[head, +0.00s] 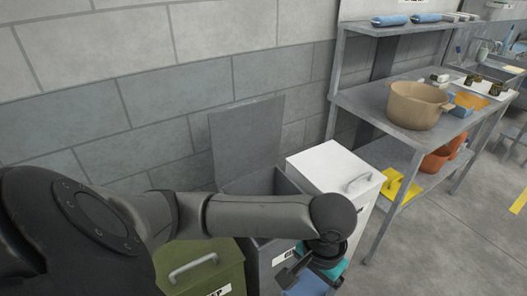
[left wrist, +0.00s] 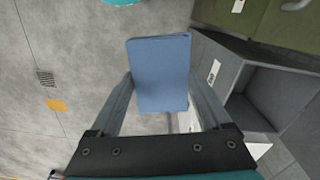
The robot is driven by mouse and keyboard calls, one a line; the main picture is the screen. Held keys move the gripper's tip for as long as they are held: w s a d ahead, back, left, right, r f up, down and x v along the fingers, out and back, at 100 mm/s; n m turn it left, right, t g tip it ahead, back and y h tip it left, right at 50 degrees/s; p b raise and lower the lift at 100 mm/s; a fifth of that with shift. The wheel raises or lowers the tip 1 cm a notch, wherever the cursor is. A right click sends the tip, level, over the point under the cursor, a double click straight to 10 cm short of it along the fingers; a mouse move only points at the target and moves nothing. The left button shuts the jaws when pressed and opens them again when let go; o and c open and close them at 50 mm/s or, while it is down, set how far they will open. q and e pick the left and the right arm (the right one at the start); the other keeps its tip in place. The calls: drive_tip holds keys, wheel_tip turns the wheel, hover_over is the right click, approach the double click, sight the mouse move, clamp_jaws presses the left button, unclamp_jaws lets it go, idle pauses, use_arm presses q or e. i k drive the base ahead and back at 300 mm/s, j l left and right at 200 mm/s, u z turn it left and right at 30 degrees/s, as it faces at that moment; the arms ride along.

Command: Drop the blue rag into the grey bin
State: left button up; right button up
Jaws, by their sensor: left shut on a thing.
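The blue rag (left wrist: 160,75) is a folded flat cloth held between the fingers of my left gripper (left wrist: 160,92) in the left wrist view. In the head view the rag (head: 308,286) shows at the bottom edge, partly hidden by my left gripper (head: 308,270). The grey bin (head: 263,258) stands behind my left forearm with its lid raised against the wall. My arm hides part of its opening. In the left wrist view the grey bin (left wrist: 238,62) is to the right of the rag, apart from it. My right gripper is not in view.
A green bin (head: 205,268) with a handle stands left of the grey bin. A closed white bin (head: 335,165) stands right of it. Further right, a metal workbench (head: 365,98) holds a tan pot (head: 418,104). Open floor (left wrist: 75,60) lies left in the wrist view.

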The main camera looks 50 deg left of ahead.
sight(265, 243)
drive_tip(key=i+j+u, duration=0.2)
drive_tip(key=i+u, duration=0.15)
drive_tip(key=u, duration=0.15)
drive_tip(key=i+u, duration=0.7)
drive_tip(key=u, duration=0.25)
